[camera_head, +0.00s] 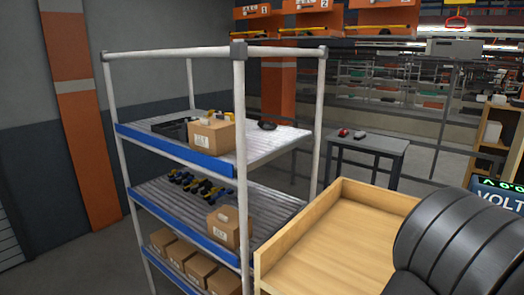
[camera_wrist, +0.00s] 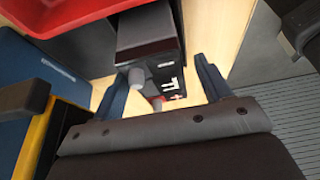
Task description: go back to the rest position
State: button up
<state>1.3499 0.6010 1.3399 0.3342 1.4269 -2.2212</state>
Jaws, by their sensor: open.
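My gripper (camera_wrist: 160,70) shows in the wrist view, with its two dark blue fingers spread apart. A black and grey block-like item (camera_wrist: 150,40) with light grey knobs and white and red markings shows in the gap between the fingers. I see no finger pressed against it, and the distance between them is unclear. In the head view my dark arm fills the lower right corner, and the gripper itself is not visible there.
A rack (camera_head: 240,150) with boxes and tools on its shelves stands in the middle. A wooden tray (camera_head: 335,235) lies beside my arm. A grey table (camera_head: 372,145) stands behind. A red bin edge (camera_wrist: 70,12) and a blue item (camera_wrist: 40,75) flank the gripper's left.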

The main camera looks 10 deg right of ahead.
jog(key=shift+r, duration=0.1)
jog(key=v, duration=1.7)
jog(key=x, duration=1.7)
jog(key=shift+s, duration=0.1)
notch_tip(320, 180, up, 9)
jog(key=shift+r, duration=0.2)
jog(key=shift+o, duration=0.2)
